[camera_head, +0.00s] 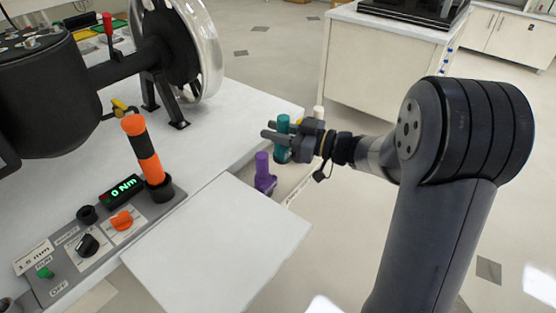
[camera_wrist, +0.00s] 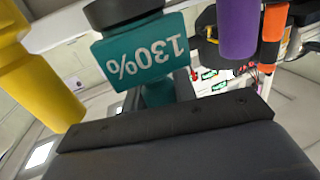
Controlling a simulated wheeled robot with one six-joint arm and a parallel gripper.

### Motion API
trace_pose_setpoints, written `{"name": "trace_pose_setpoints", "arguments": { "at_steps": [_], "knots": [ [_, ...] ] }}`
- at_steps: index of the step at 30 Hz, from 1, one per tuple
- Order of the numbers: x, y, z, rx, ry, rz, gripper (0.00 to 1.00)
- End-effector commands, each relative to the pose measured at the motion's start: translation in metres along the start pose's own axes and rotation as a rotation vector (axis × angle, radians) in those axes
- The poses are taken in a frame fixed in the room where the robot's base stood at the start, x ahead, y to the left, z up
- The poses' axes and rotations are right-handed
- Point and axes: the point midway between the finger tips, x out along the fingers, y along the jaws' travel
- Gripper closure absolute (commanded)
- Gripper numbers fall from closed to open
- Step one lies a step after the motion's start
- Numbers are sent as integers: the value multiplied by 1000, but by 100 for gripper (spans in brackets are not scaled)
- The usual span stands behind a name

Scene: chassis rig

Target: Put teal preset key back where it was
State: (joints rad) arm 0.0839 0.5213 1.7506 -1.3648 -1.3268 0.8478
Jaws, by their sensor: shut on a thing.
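The teal preset key (camera_head: 282,124) is held by my gripper (camera_head: 279,136) near the right edge of the white bench, in the head view. In the wrist view the teal key (camera_wrist: 142,52) fills the upper middle, with an upside-down "130%" on its flag and a dark part above it. My gripper is shut on it. A purple key (camera_head: 263,170) stands in front of my gripper, and a purple shaft (camera_wrist: 238,28) shows at upper right in the wrist view. The place beneath the teal key is mostly hidden by my gripper, so I cannot tell whether it touches a holder.
A yellow key (camera_wrist: 36,70) is close on the left in the wrist view. A cream-topped key (camera_head: 318,112) shows behind my gripper. An orange-and-black handled tool (camera_head: 143,150) stands by the control panel (camera_head: 100,240). The white board (camera_head: 220,245) in front is clear.

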Motion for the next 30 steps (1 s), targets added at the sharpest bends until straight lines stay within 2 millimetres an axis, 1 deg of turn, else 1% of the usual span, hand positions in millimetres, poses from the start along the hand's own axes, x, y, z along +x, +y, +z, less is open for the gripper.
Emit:
{"name": "trace_pose_setpoints", "arguments": {
  "at_steps": [1,7,12,13,21,25,26,30],
  "knots": [
    [0,0,10,1,0,0,94],
    [0,0,24,-1,0,0,94],
    [0,0,50,0,0,1,94],
    [0,0,52,0,0,1,94],
    [0,0,52,-2,1,1,94],
    [0,0,56,-2,1,1,94],
    [0,0,56,-2,0,1,71],
    [0,0,56,-2,0,1,60]
  ]
}}
